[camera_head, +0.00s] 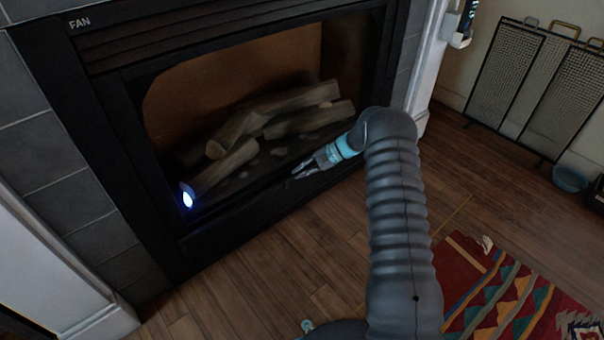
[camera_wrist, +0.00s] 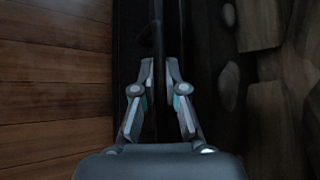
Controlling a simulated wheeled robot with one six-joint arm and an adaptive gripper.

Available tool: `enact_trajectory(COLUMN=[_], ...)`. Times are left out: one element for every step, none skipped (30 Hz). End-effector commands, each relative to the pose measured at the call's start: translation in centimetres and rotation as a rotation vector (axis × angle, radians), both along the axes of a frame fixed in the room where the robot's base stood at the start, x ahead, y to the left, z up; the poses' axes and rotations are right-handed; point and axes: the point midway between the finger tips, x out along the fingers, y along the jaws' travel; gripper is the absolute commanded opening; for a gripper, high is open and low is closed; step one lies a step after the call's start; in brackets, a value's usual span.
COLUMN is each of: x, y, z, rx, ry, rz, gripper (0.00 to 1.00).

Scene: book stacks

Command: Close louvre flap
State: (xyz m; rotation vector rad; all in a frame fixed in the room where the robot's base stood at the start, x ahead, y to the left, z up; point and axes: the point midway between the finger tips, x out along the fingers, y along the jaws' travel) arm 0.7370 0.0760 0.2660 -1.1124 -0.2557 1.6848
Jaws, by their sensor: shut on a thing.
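The louvre flap (camera_head: 250,221) looks to be the long black panel along the bottom of the fireplace, below the opening. Its tilt is hard to tell in the dark. My gripper (camera_head: 291,178) is at its upper edge, near the front of the opening. In the wrist view my gripper (camera_wrist: 160,75) has its two fingers on either side of a thin dark bar or edge (camera_wrist: 158,30), which seems part of the flap. The fingers are shut on it, with a narrow dark gap between the tips. The exact contact is hidden in shadow.
Logs (camera_head: 240,160) lie inside the fireplace behind my gripper. A small bluish light (camera_head: 187,196) glows at the opening's lower left. Wooden floor (camera_head: 290,260) in front is clear. A patterned rug (camera_head: 500,295), a mesh screen (camera_head: 530,85) and a blue bowl (camera_head: 569,178) are at right.

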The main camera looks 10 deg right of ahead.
Motion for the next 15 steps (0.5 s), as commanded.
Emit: enact_trajectory(x=[0.08,0.08,0.08,0.08,0.08,0.07,0.07,0.06,0.05,0.04,0.04,0.02,0.01,0.01,0.01], y=[-0.07,-0.07,-0.07,-0.07,-0.07,-0.07,-0.07,-0.05,-0.03,-0.01,0.02,0.04,0.05,0.07,0.08], z=[0.12,0.12,0.12,0.12,0.12,0.13,0.12,0.12,0.11,0.09,0.08,0.06,0.06,0.05,0.05], rx=[0.000,0.000,0.000,0.000,0.000,0.000,0.000,0.000,0.000,0.000,0.001,0.000,0.000,0.000,0.000], ry=[-0.002,-0.002,-0.002,-0.002,-0.002,-0.002,-0.002,-0.002,-0.002,-0.002,-0.001,-0.001,-0.001,-0.001,-0.002], rz=[-0.002,-0.002,-0.002,-0.002,-0.002,-0.002,-0.002,-0.001,-0.001,-0.001,0.000,0.001,0.001,0.001,0.001], gripper=[0.00,0.00,0.00,0.00,0.00,0.21,0.28,0.36,0.37,0.37,0.37,0.37,0.37,0.37,0.37])
